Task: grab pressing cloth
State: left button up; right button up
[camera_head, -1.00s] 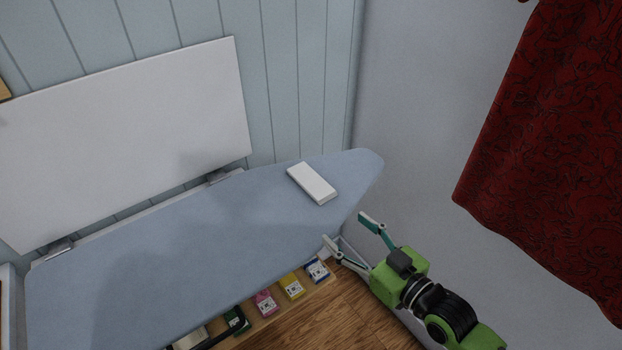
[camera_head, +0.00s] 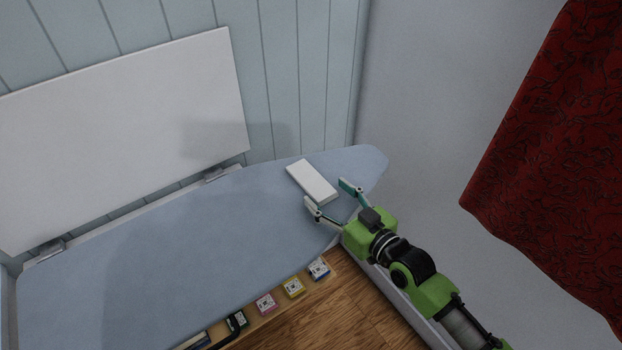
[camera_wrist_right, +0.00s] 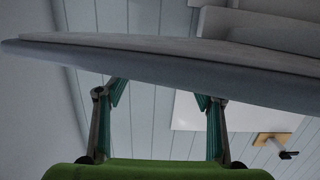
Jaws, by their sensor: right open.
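The pressing cloth (camera_head: 308,177) looks like a flat white rectangular block. It lies on the blue ironing board (camera_head: 170,240) near its rounded right end. My right gripper (camera_head: 326,191) is open and empty, its two fingertips apart at the cloth's near end. In the head view the tips look just beside the cloth; I cannot tell whether they touch it or how high they are. In the right wrist view my open gripper (camera_wrist_right: 160,95) shows with the board (camera_wrist_right: 150,58) across the picture, and I cannot make out the cloth there. My left gripper is not in view.
A white upright panel (camera_head: 120,130) stands behind the board against the panelled wall. A red curtain (camera_head: 560,150) hangs at the right.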

aim_at(314, 181)
jog(key=shift+w+a, duration=0.15)
jog(key=shift+a, duration=0.05)
jog(key=p+x, duration=0.1)
jog(key=x, duration=0.3)
jog(key=shift+w+a, duration=0.2)
jog(key=shift+w, duration=0.1)
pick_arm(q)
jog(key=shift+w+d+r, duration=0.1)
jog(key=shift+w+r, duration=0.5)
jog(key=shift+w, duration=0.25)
pick_arm(e)
jog(key=c, duration=1.2)
